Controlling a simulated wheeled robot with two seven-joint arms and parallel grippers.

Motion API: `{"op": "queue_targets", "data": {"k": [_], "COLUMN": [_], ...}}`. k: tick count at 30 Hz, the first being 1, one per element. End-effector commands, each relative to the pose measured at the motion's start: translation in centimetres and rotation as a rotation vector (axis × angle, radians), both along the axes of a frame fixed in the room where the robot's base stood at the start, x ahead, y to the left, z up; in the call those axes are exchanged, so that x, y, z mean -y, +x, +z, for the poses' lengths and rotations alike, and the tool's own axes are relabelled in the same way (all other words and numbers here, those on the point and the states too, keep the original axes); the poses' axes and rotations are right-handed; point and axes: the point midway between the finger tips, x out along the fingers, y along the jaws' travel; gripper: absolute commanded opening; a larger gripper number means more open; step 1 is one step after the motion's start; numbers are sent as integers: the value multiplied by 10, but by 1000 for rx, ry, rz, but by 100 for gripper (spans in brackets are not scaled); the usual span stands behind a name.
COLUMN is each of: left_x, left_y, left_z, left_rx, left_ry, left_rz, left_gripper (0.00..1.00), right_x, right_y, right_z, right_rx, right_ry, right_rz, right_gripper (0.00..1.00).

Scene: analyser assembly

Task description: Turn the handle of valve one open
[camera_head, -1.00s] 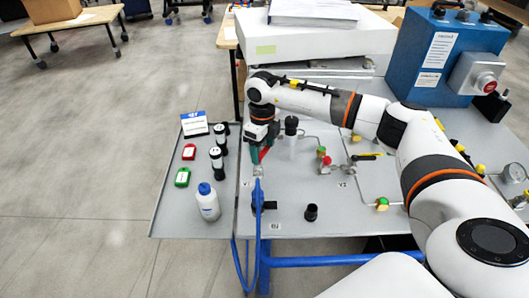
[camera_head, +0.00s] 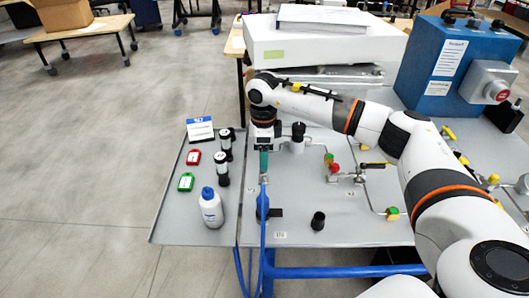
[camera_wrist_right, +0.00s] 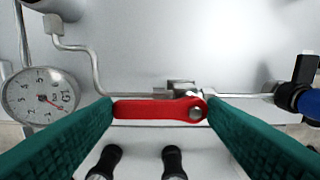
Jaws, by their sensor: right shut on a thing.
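The red lever handle (camera_wrist_right: 158,109) of a valve lies crosswise in the right wrist view, its pivot bolt at its right end. The green fingers of my right gripper (camera_wrist_right: 160,112) are shut on it, one at each end of the handle. In the head view my right gripper (camera_head: 264,176) points down at the left part of the grey panel (camera_head: 310,230), above the blue hose (camera_head: 262,225). The fingers hide the handle there. The valve body (camera_wrist_right: 181,88) shows partly behind the handle. My left gripper is not in view.
A round gauge (camera_wrist_right: 40,97) is left of the handle in the wrist view; a black and blue fitting (camera_wrist_right: 304,85) is at right. A white bottle (camera_head: 211,208) and dark vials (camera_head: 222,168) stand on the left tray (camera_head: 175,225). Another valve (camera_head: 334,169) is to the right.

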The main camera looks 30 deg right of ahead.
Motion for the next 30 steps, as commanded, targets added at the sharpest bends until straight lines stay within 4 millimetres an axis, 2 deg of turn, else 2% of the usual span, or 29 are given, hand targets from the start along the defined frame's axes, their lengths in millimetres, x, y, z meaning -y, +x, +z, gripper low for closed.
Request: {"op": "queue_targets", "data": {"k": [11, 12, 15, 25, 30], "left_x": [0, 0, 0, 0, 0], "left_y": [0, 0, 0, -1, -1], "left_z": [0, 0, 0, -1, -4], "left_rx": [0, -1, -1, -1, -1], "left_ry": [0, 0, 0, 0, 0], "left_rz": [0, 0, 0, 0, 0], "left_gripper": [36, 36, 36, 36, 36], "right_x": [-1, -1, -1, -1, -1], "right_y": [2, 2, 1, 1, 1], "right_z": [2, 2, 2, 3, 23], "right_rx": [7, 6, 5, 3, 6], "right_ry": [2, 2, 1, 1, 1], "right_rz": [8, 7, 7, 5, 6], "right_gripper": [43, 71, 87, 88, 88]}}
